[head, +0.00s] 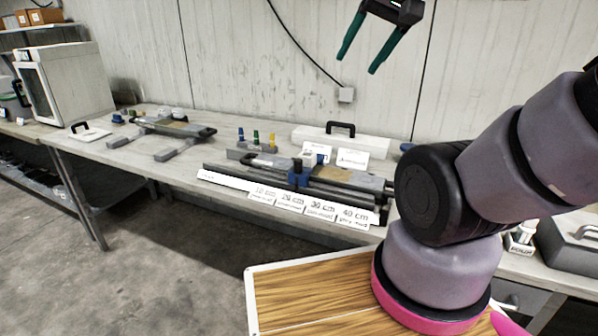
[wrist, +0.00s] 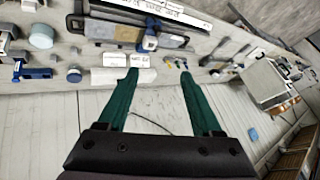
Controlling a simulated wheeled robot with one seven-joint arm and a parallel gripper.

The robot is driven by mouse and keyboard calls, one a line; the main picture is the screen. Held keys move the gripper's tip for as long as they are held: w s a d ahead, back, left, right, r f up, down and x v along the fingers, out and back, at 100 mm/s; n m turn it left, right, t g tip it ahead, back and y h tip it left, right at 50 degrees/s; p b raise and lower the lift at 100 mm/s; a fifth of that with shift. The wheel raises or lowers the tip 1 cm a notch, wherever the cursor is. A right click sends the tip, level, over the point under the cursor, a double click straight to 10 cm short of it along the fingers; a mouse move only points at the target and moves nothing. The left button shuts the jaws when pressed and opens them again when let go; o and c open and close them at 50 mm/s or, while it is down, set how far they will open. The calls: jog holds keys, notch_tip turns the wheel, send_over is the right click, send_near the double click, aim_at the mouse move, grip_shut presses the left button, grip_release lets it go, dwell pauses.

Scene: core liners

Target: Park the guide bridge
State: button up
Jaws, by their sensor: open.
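My gripper (head: 358,65) is raised in front of the back wall, above and apart from the bench, with its green fingers spread and nothing between them; it also shows in the wrist view (wrist: 159,76). No label marks the guide bridge. A long grey piece with a brown panel (head: 333,173) and a dark handle lies along the rails at mid-bench, with a blue block (head: 299,179) at its front. A similar grey piece with a dark end handle (head: 172,127) lies further left, near two grey bars. I cannot tell which is the bridge.
A white scale and cards (head: 308,207) reading 10 to 40 cm line the rails' front. Coloured pegs (head: 256,138) and a white box with black handle (head: 342,138) stand behind. A white cabinet (head: 66,80) is far left. A wood-patterned board (head: 310,290) is in front.

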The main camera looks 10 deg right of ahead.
jog(key=shift+c, duration=0.6)
jog(key=n+g+h, duration=0.4)
jog(key=n+h, duration=0.1)
jog(key=n, duration=2.8)
send_over(298, 160)
jog(key=s+a, duration=0.2)
jog(key=s, duration=0.1)
notch_tip(298, 160, down, 24)
jog(key=x, duration=1)
jog(key=shift+w+a+f, duration=0.1)
jog(key=shift+w+a, duration=0.1)
jog(key=shift+a, duration=0.05)
